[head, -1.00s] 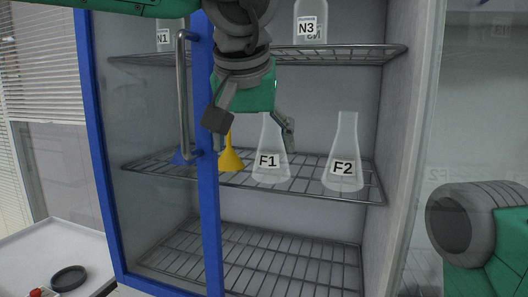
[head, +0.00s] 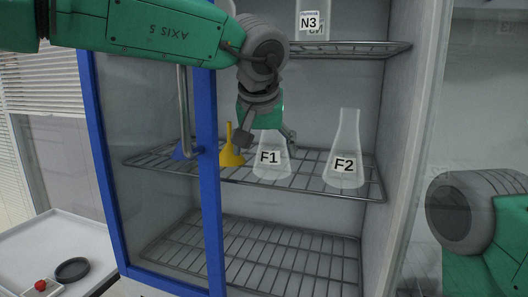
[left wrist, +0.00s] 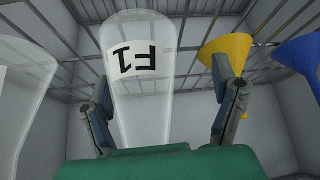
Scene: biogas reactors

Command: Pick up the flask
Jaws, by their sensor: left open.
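The clear conical flask F1 (head: 272,173) stands upright on the middle wire shelf. A second clear flask, F2 (head: 345,177), stands to its right. My left gripper (head: 267,141) is open at the upper part of flask F1, in front of its neck in the head view. In the left wrist view, which shows the label upside down, flask F1 (left wrist: 143,100) lies between the two spread fingers of my left gripper (left wrist: 162,82). I cannot tell whether a finger touches the glass. The flask's top is hidden by the gripper. My right gripper is not in view.
The upper shelf (head: 370,49) holds bottle N3 (head: 312,22). The lower shelf (head: 260,258) is empty.

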